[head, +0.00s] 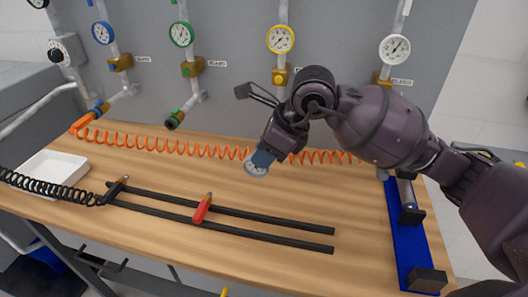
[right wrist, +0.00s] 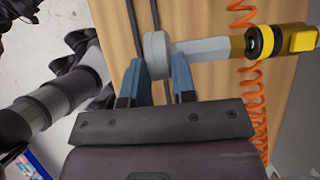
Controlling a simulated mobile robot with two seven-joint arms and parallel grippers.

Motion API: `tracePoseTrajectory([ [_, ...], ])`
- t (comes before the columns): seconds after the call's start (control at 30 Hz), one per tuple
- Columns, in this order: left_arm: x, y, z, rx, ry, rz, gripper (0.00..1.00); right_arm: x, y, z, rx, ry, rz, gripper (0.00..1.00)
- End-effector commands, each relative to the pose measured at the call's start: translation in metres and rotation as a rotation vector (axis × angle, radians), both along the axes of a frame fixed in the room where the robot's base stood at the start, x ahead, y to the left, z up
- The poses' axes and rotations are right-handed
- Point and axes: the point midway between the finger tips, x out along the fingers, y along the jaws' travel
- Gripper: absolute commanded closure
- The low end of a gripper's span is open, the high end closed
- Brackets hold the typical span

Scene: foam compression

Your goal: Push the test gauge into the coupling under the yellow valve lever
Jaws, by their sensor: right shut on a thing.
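The test gauge (head: 254,169) is held in my right gripper (head: 262,158) above the bench, its pale dial facing the head camera. In the right wrist view, the gauge's round head (right wrist: 157,55) sits between the blue fingers of my right gripper (right wrist: 157,80). Its grey body and brass end (right wrist: 237,47) point right, toward the black-ringed mouth of the yellow-marked coupling (right wrist: 258,43). They look lined up and very close or touching; I cannot tell whether the end is inside. The yellow valve (head: 280,77) is on the wall; its coupling is hidden behind my gripper in the head view.
Blue (head: 120,63), green (head: 191,68) and white-gauge lines stand on the same wall. An orange coiled hose (head: 220,152) crosses the bench. Black rails (head: 250,233) carry a red clamp (head: 202,208). A white tray (head: 52,172) is at left, a blue fixture (head: 408,235) at right.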

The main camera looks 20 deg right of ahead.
Motion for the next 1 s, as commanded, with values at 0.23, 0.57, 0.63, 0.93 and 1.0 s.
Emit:
tracePoseTrajectory([
  [0.23,0.0022,-0.0004,0.0004,0.000,-0.004,-0.002,0.57,0.0006,-0.0006,0.0006,-0.001,-0.002,-0.002,1.00],
  [0.57,0.0023,-0.0004,-0.0006,0.000,-0.004,-0.002,0.57,0.0023,-0.0017,0.0004,-0.001,-0.002,-0.002,1.00],
  [0.63,0.0022,-0.0004,-0.0011,0.000,-0.003,-0.002,0.57,0.0031,-0.0021,0.0004,0.000,-0.002,-0.002,1.00],
  [0.93,0.0002,-0.0002,-0.0037,-0.001,0.001,-0.001,0.57,0.0062,-0.0040,0.0005,0.000,-0.002,-0.002,1.00],
  [1.0,-0.0009,-0.0001,-0.0046,0.000,0.004,0.000,0.57,0.0069,-0.0045,0.0005,0.000,-0.002,-0.002,1.00],
])
